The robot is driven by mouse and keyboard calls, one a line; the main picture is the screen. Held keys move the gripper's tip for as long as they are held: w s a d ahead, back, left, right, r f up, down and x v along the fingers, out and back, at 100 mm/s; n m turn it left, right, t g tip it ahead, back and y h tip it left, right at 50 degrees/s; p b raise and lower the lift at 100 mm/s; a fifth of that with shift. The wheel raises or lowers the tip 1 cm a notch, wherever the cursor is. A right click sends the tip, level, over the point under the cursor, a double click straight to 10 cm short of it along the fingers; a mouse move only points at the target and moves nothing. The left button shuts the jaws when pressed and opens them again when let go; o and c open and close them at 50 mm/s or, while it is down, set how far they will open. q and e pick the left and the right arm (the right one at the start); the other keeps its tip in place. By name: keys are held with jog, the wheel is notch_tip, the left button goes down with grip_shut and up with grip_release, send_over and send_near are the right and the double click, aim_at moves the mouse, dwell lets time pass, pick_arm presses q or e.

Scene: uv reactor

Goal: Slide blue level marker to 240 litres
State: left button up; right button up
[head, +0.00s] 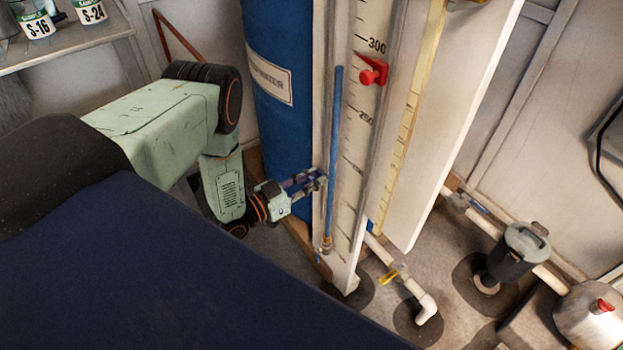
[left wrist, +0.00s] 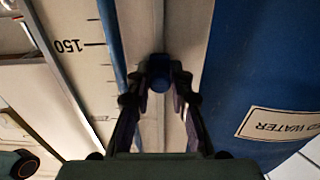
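The tall white scale board (head: 357,150) carries black litre marks; 300 and 250 are legible in the head view. The blue level marker (left wrist: 158,79) shows as a round blue knob in the left wrist view, a little below the 150 mark in that picture. My left gripper (left wrist: 160,74) has a fingertip on each side of the knob with little or no gap, and looks shut on it. In the head view my left gripper (head: 318,180) reaches the board's left edge beside the blue tube (head: 334,130) and hides the marker. My right gripper is out of view.
A red marker (head: 373,71) sits on the scale just below 300. A large blue water tank (head: 270,120) stands close to the left of the board. Pipes with a yellow valve (head: 389,276) and a grey canister (head: 518,255) are at the lower right.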

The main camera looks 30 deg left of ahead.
pick_arm(q)
grip_shut()
jog(key=shift+w+r, duration=0.1)
jog(key=shift+r, duration=0.05)
